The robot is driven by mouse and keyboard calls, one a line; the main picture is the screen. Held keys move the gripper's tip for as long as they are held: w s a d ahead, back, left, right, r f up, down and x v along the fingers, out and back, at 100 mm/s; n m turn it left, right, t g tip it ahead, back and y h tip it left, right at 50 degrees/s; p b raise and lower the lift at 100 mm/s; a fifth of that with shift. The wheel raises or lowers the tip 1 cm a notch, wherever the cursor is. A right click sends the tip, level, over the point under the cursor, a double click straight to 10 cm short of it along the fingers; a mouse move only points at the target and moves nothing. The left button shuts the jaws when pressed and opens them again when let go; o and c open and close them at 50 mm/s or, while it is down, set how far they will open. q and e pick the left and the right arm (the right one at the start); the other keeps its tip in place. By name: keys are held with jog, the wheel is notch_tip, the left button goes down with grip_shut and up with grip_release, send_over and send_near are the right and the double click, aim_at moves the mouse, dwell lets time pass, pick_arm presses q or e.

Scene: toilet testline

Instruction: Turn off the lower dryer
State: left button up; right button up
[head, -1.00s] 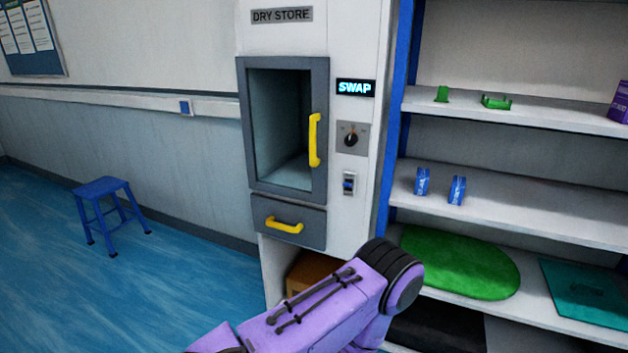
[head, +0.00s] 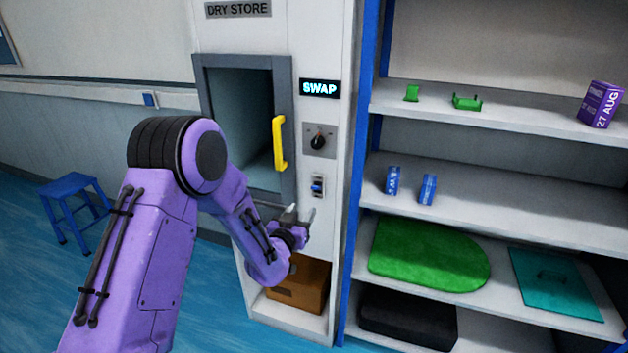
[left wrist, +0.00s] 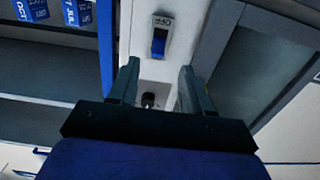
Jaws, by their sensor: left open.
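The dryer cabinet, labelled "DRY STORE" (head: 238,9), has an open-fronted grey chamber with a yellow handle (head: 280,145). On its white right-hand panel are a lit "SWAP" display (head: 319,88), a black rotary knob (head: 317,142) and, lowest, a small switch with a blue rocker (head: 317,187). My left gripper (head: 303,214) is open and empty, just below the switch in the head view. In the left wrist view, the switch (left wrist: 159,40) lies beyond the open fingertips (left wrist: 158,66), apart from them; the knob (left wrist: 148,100) shows between the fingers. My right gripper is out of view.
Open shelves right of the dryer hold a purple box (head: 600,104), two small blue boxes (head: 393,181), green brackets (head: 467,102) and a green mat (head: 430,254). A brown box (head: 300,284) sits in the lower bay. A blue stool (head: 72,185) stands left.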

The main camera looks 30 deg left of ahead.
aim_at(315, 187)
pick_arm(q)
jog(key=x, duration=0.3)
jog(key=r+p+x, duration=0.1)
jog(key=x, duration=0.3)
jog(key=r+p+x, duration=0.1)
jog(key=x, duration=0.3)
jog(key=shift+w, duration=0.1)
grip_shut()
